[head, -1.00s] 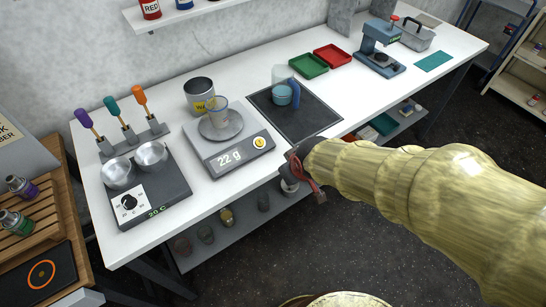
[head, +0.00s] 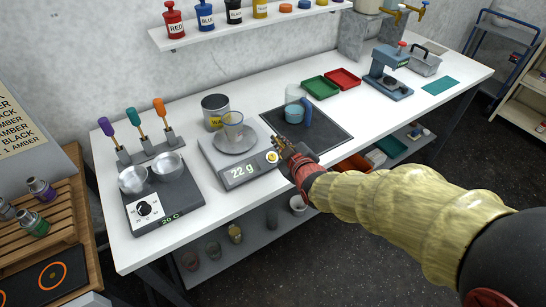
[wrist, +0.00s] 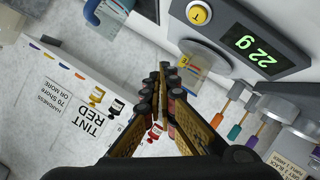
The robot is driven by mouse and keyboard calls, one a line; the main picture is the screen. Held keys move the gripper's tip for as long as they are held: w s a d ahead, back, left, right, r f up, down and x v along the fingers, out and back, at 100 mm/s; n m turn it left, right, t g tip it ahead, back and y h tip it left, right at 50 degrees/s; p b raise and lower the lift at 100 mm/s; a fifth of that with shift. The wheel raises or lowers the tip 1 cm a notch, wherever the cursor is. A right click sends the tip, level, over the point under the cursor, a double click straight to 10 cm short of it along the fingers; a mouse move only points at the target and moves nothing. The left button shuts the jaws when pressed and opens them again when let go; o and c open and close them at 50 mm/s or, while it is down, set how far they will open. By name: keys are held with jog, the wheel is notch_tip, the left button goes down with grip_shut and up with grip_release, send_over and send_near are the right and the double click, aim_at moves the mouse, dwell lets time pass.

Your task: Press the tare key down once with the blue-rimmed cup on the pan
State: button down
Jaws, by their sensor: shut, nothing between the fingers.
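The grey scale (head: 212,160) stands on the white bench and reads 22 g. The clear cup (head: 233,125) stands upright on its round pan (head: 240,143); its rim colour is hard to make out. The round yellow tare key (head: 272,157) is at the right of the scale's front, and it also shows in the wrist view (wrist: 199,13), marked T. My gripper (head: 279,144) is shut and empty, close beside the key at the scale's right edge. In the wrist view its closed fingers (wrist: 165,72) appear apart from the key. I cannot tell their height above it.
A dark mat (head: 328,124) with a blue-handled jug (head: 294,105) lies right of the scale. A grey can (head: 214,108) stands behind it. A hotplate (head: 160,208) with two metal cups is at left. A shelf (head: 240,27) of bottles hangs above.

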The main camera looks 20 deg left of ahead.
jog(key=shift+f, duration=0.15)
jog(key=b, duration=0.4)
send_over(272, 163)
jog(key=d, duration=0.1)
jog(key=f, duration=0.4)
jog(key=s+f, duration=0.1)
jog(key=f, duration=0.1)
jog(key=shift+d+f, duration=0.1)
jog(key=shift+f, duration=0.15)
jog(key=shift+w+a+f+b, duration=0.3)
jog(key=shift+f+b, duration=0.35)
jog(key=shift+f, duration=0.15)
jog(key=shift+a+f+b, duration=0.1)
jog(key=shift+f+b, duration=0.15)
jog(key=shift+b, duration=0.3)
jog(key=shift+w+a+f+b, duration=0.15)
jog(key=shift+w+f+b, duration=0.05)
jog(key=shift+f+b, duration=0.2)
dwell(0.6)
jog(key=shift+r, duration=0.1)
jog(key=shift+s+d+r+p, duration=0.25)
jog(key=shift+d+r+p, duration=0.05)
jog(key=shift+r, duration=0.4)
